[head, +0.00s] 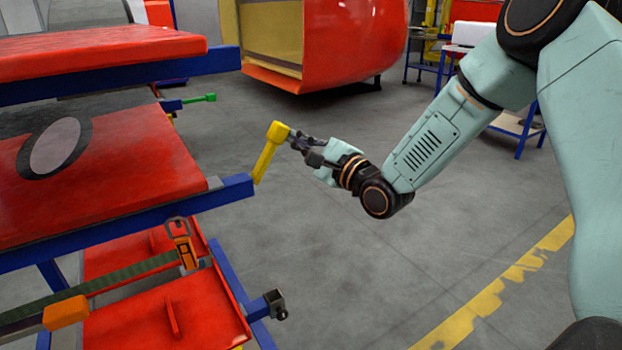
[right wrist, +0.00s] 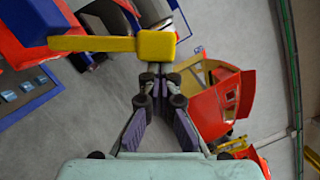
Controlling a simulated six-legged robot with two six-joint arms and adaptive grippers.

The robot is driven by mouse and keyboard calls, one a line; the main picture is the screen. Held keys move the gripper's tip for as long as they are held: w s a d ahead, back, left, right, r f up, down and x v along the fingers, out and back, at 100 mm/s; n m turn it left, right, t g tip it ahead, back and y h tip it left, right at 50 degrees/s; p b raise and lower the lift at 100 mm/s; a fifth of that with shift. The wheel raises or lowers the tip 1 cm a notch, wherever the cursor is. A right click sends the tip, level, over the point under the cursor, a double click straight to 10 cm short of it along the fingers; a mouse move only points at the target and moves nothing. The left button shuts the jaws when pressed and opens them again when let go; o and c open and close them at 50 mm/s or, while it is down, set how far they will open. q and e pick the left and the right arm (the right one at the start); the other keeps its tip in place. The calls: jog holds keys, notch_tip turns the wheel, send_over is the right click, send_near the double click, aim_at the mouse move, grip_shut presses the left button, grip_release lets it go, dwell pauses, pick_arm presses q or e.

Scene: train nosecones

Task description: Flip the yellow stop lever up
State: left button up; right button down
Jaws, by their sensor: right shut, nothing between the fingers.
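The yellow stop lever (head: 266,153) sticks up from the end of the blue rack beam, tilted slightly right, with its block-shaped head at the top. My right gripper (head: 291,138) is shut and empty, its fingertips right at the lever's head; whether they touch cannot be told. In the right wrist view the lever (right wrist: 100,44) lies across the top, its head (right wrist: 157,46) just beyond the closed fingertips (right wrist: 154,72). My left gripper is not in view.
The blue rack (head: 150,222) carries red panels (head: 100,190) on the left. An orange buckle strap (head: 182,245) hangs below. A green lever (head: 200,98) sits farther back. A large red nosecone (head: 350,40) stands behind. The grey floor (head: 330,260) is clear.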

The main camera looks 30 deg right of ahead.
aim_at(283, 130)
jog(key=a+r+n+p, duration=0.2)
jog(key=n, duration=0.1)
jog(key=shift+a+r+g, duration=0.15)
jog(key=shift+a+g, duration=0.15)
jog(key=shift+g, duration=0.1)
jog(key=shift+s+a+r+n+p, duration=0.1)
jog(key=shift+a+r+n+p, duration=0.25)
jog(key=shift+a+n+p, duration=0.35)
jog(key=shift+a+r+n+g+p, duration=0.2)
jog(key=shift+a+n+g+p, duration=0.2)
jog(key=shift+a+n+p, duration=0.4)
jog(key=shift+n, duration=0.3)
jog(key=shift+d, duration=0.1)
